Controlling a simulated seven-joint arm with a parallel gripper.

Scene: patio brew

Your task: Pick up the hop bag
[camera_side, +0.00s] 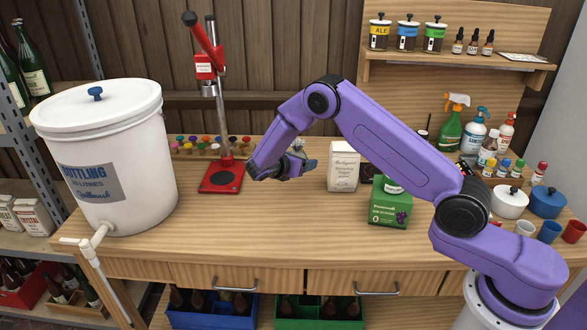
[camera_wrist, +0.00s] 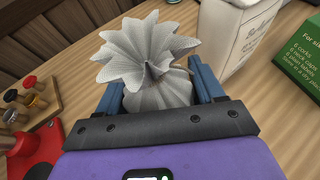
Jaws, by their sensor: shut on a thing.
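The hop bag (camera_wrist: 160,85) is a pale grey mesh pouch with a ruffled, gathered top. In the wrist view it sits between the two blue fingers of my gripper (camera_wrist: 160,92), which is shut on it. In the side view my gripper (camera_side: 297,160) is over the middle of the bench, and only a small grey part of the hop bag (camera_side: 298,146) shows beside the fingers. Its lower part is hidden, and I cannot tell whether it touches the bench.
A white paper packet (camera_side: 343,168) and a green box (camera_side: 389,205) stand to the right. A red bottle capper (camera_side: 221,178) and a white bucket (camera_side: 105,150) stand to the left. The wooden bench (camera_side: 270,225) is clear in front.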

